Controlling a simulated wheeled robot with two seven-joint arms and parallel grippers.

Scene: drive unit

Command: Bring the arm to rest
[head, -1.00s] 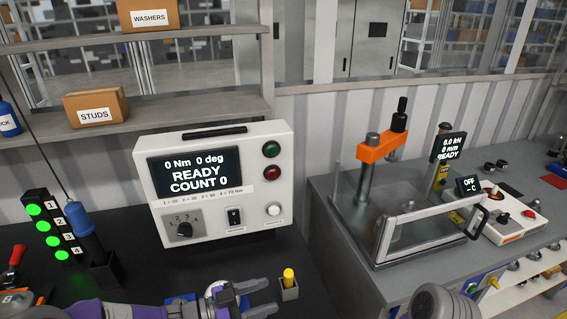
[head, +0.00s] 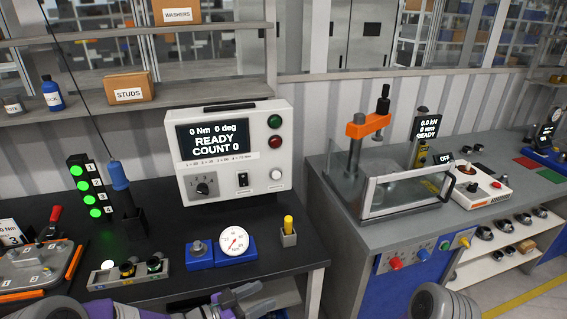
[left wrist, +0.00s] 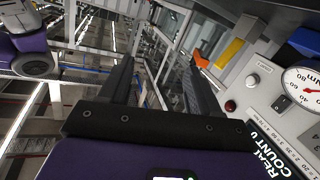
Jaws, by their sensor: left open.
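My left gripper (head: 256,300) shows at the bottom of the head view, low in front of the black bench's front edge. Its two fingers are apart with nothing between them. The left wrist view shows the same open fingers (left wrist: 155,85) with empty space between them. My right arm shows only as a grey rounded part (head: 440,303) at the bottom of the head view; its gripper is out of frame.
The black bench (head: 300,262) carries a READY controller box (head: 228,150), a blue dial gauge (head: 234,243), a yellow-topped holder (head: 288,232) and a screwdriver in a stand (head: 121,180). A grey press bench (head: 345,215) stands to the right.

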